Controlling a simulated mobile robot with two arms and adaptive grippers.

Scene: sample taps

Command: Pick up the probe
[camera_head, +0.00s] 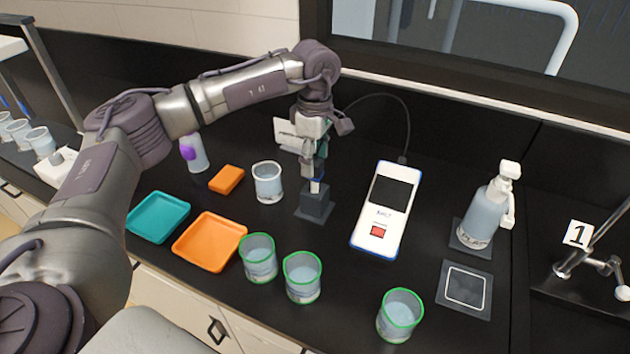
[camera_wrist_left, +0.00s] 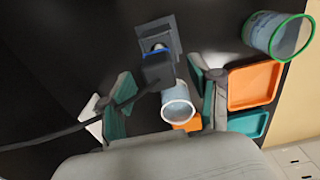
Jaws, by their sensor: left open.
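The probe (camera_head: 316,186) stands upright in a dark square holder (camera_head: 315,206) on the black bench; its blue band and white lower part show. My left gripper (camera_head: 314,160) points down over it and hides its upper part in the head view. In the left wrist view the probe's dark top (camera_wrist_left: 158,74) lies between the two spread fingers of the open left gripper (camera_wrist_left: 163,80), with a gap on each side. The probe's black cable (camera_head: 395,97) runs to the white and blue meter (camera_head: 385,210) on the right. My right gripper is not in view.
A clear beaker (camera_head: 268,183) stands close left of the holder. Green-rimmed beakers (camera_head: 302,278) stand in front. An orange tray (camera_head: 211,242), a teal tray (camera_head: 158,217) and an orange block (camera_head: 227,179) lie left. A pump bottle (camera_head: 484,216) and tap (camera_head: 590,262) are right.

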